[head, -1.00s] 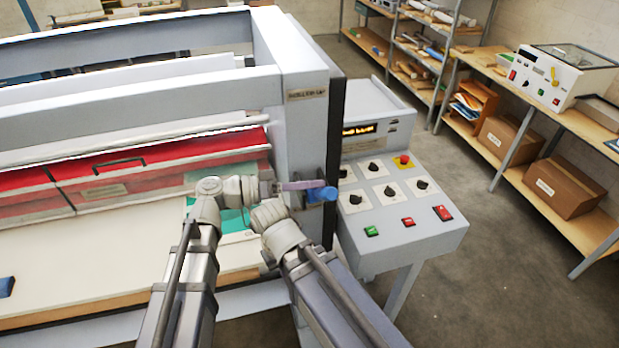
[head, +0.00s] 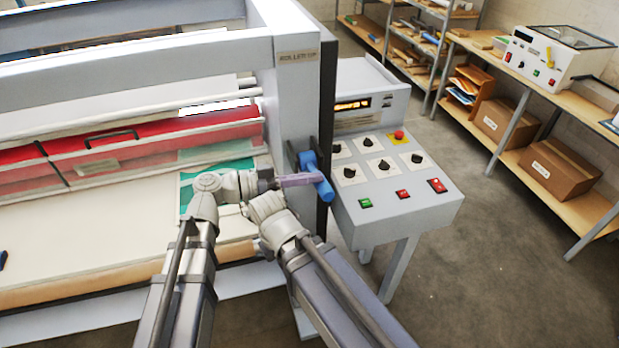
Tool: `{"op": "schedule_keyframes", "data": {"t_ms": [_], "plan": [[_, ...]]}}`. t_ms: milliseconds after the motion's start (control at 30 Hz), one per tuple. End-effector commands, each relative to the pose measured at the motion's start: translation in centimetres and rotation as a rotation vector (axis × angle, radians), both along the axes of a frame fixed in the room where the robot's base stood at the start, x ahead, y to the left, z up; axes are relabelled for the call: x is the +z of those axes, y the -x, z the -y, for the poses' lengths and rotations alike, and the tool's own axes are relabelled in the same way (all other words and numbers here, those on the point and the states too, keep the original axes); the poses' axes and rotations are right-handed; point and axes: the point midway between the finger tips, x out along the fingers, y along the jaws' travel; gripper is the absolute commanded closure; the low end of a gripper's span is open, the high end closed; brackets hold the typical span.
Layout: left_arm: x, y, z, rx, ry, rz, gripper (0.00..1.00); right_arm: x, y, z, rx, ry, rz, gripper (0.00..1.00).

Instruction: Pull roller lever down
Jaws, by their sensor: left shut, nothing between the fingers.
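The roller lever (head: 308,162) is a blue handle on the right end post of the laminator, below the "ROLLER UP" label (head: 297,55). Its blue grip end (head: 325,190) points down and toward me. My left gripper (head: 298,180) has purplish fingers, shut with nothing between them. They reach across from the left and lie against or just beside the lever's grip; exact contact is hard to tell. My right arm (head: 300,250) comes in from the lower right, with its wrist close below the left wrist. Its fingers are hidden.
The control panel (head: 400,205) with knobs and buttons stands just right of the post. The red rollers (head: 160,140) and pale feed table (head: 100,230) lie to the left. Shelves and a bench (head: 470,50) stand at the back right. Bare floor lies between.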

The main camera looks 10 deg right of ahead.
Motion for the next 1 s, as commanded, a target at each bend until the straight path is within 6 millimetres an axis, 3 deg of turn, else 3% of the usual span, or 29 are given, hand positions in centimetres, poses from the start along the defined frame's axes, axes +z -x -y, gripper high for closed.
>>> {"op": "schedule_keyframes", "data": {"t_ms": [467,1000], "plan": [[0.0,0.0,-0.2,0.001,0.000,-0.001,1.00,0.0,0.0,0.0,0.000,0.000,0.000,1.00],[0.6,0.0,-7.2,0.002,0.000,-0.001,1.00,0.6,0.0,0.0,-0.001,0.000,0.000,1.00]]}}
